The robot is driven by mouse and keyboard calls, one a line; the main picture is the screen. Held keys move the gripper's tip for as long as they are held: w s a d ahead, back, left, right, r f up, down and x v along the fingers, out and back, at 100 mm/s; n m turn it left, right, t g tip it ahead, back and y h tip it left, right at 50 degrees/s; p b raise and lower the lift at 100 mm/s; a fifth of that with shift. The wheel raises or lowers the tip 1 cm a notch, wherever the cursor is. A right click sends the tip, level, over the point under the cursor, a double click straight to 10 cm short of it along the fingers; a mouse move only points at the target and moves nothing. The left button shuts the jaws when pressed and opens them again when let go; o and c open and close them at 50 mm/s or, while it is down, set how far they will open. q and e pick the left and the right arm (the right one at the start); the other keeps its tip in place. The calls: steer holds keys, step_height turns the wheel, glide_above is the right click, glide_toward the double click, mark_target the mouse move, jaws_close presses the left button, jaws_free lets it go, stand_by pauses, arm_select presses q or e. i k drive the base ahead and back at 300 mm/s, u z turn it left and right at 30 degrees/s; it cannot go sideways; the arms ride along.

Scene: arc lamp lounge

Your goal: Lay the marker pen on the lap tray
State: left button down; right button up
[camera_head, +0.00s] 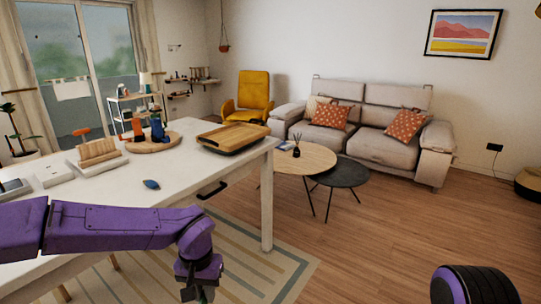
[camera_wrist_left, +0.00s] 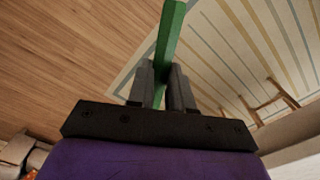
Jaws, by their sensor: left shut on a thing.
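The marker pen (camera_wrist_left: 171,38) is a long green stick in the left wrist view. My left gripper (camera_wrist_left: 164,82) is shut on it, and the pen sticks out beyond the fingertips over the floor. The lap tray (camera_head: 222,148) is a wooden tray with a dark outer wall, lying at the right end of the white table, beyond and above the gripper in the picture. My right gripper is not in view.
The white table (camera_head: 115,190) also bears a dark blue mouse-like object (camera_head: 151,184), a round wooden board (camera_head: 153,146) with small items and a slatted wooden holder (camera_head: 97,152). The tabletop in front of the tray is clear. A striped rug (camera_head: 262,262) lies below.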

mark_target(225, 140)
steer(key=z, duration=0.8)
steer(key=i, duration=2.25)
steer(key=u, duration=0.55)
